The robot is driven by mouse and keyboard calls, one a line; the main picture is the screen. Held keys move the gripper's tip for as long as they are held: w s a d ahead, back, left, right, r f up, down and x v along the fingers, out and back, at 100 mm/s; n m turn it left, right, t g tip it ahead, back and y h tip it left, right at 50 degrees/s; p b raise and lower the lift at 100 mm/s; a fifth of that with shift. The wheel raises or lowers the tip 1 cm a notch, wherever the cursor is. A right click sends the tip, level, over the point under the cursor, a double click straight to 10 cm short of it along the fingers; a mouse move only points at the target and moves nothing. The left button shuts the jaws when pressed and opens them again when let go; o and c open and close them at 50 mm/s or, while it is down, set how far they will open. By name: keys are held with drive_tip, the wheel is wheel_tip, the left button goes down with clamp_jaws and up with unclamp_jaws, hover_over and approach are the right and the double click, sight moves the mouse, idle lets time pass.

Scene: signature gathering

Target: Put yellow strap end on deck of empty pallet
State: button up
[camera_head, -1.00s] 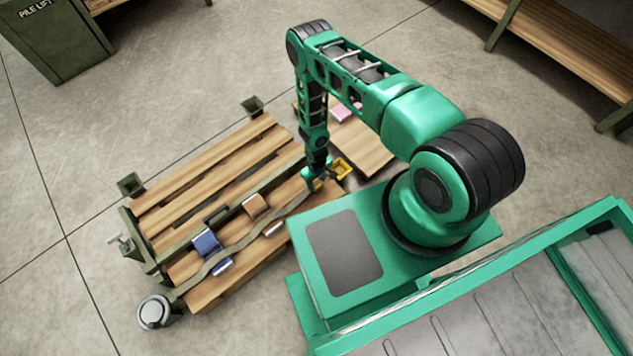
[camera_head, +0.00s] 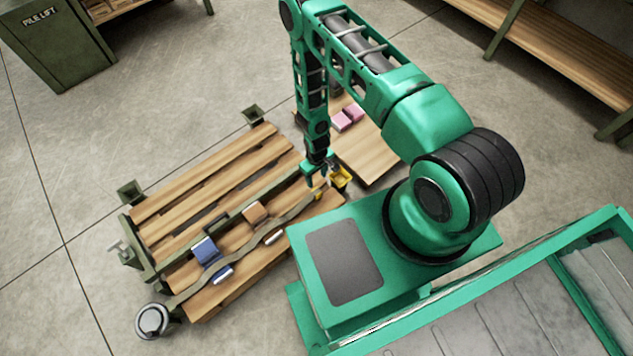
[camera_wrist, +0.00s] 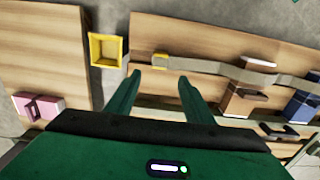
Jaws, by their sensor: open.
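The yellow strap end (camera_head: 318,193) is at the right end of a grey-brown strap (camera_head: 245,238), over the near right part of the slatted wooden pallet (camera_head: 215,180). In the wrist view the yellow end (camera_wrist: 160,61) appears against the deck boards, just beyond my fingertips. My gripper (camera_head: 318,178) is open with nothing between its fingers (camera_wrist: 160,76), just above the strap end and apart from it. Blue (camera_head: 205,250) and tan (camera_head: 255,212) blocks sit along the strap on the pallet.
A yellow open box (camera_head: 341,178) is right beside the pallet's right end. A wooden board with pink blocks (camera_head: 347,117) lies behind it. Green posts (camera_head: 130,192) stand at the pallet's edges. A round grey reel (camera_head: 153,321) is at the strap's near end.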

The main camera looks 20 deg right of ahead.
drive_tip(key=shift+r, duration=0.45)
drive_tip(key=w+d+r+m+h, duration=0.1)
drive_tip(key=w+d+r, duration=0.3)
drive_tip(key=r, duration=0.5)
drive_tip(key=w+d+r+m, duration=0.1)
drive_tip(key=w+d+r, duration=0.25)
drive_tip(key=r, duration=0.65)
drive_tip(key=s+d+r+m, duration=0.1)
drive_tip(key=d+r, duration=0.3)
drive_tip(key=r, duration=0.7)
drive_tip(key=s+d+r+m, duration=0.15)
drive_tip(key=d+r, duration=0.25)
drive_tip(key=r, duration=0.7)
drive_tip(key=s+d+r+m, duration=0.1)
drive_tip(key=s+d+r, duration=0.2)
drive_tip(key=s+r, duration=0.35)
drive_tip(key=s+r+m, duration=0.2)
drive_tip(key=s+r, duration=0.6)
drive_tip(key=s, duration=0.3)
drive_tip(key=s+r+m+y, duration=0.1)
drive_tip(key=s+r+m, duration=0.1)
drive_tip(key=s+r, duration=0.7)
drive_tip(key=shift+s+a, duration=0.4)
drive_tip(key=shift+s, duration=0.65)
drive_tip(key=shift+m, duration=0.25)
